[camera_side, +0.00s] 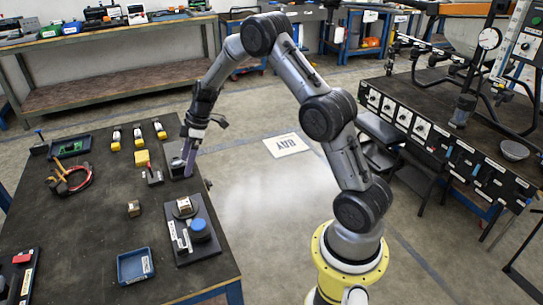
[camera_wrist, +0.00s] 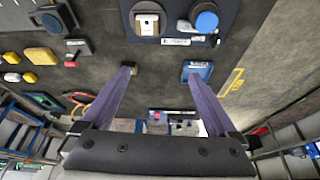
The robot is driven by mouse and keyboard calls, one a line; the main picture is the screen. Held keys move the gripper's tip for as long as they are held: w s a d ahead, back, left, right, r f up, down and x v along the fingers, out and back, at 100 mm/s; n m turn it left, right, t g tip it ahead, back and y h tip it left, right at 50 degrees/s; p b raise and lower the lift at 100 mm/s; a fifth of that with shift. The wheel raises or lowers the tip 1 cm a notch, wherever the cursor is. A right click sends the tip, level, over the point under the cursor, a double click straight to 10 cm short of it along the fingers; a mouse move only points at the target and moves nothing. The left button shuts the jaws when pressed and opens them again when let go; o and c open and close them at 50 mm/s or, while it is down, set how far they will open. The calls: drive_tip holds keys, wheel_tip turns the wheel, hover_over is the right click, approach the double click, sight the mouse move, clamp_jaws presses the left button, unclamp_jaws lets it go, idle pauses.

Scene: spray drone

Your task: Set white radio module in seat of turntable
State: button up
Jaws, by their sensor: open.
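A small pale block with tan sides (camera_side: 133,208), apparently the radio module, stands alone on the dark table in the side view. In the wrist view it seems mostly hidden at the left fingertip. A dark board (camera_side: 208,250) lies to its right.
A blue knob (camera_side: 199,229) stands on the board. A blue tray (camera_side: 135,266) lies at the front. A yellow block (camera_side: 142,157), a red-and-black part (camera_side: 154,177) and red cables (camera_side: 72,182) lie farther back. The table is bare around the pale block.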

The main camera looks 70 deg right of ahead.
drive_tip(key=s+a+r+m+h, duration=0.1)
drive_tip(key=s+a+r+m, duration=0.1)
drive_tip(key=s+a+r, duration=0.45)
drive_tip(key=s+a+r+m, duration=0.1)
drive_tip(key=s+a+r, duration=0.2)
drive_tip(key=s+r, duration=0.55)
drive_tip(key=s+a+r+m+t+h, duration=0.1)
drive_tip(key=s+r+m, duration=0.1)
drive_tip(key=s, duration=0.7)
drive_tip(key=s+a+r+m+t+h, duration=0.1)
drive_tip(key=s+a+r+m, duration=0.1)
drive_tip(key=s, duration=0.8)
drive_tip(key=shift+r+m, duration=0.15)
drive_tip(key=shift+m, duration=0.45)
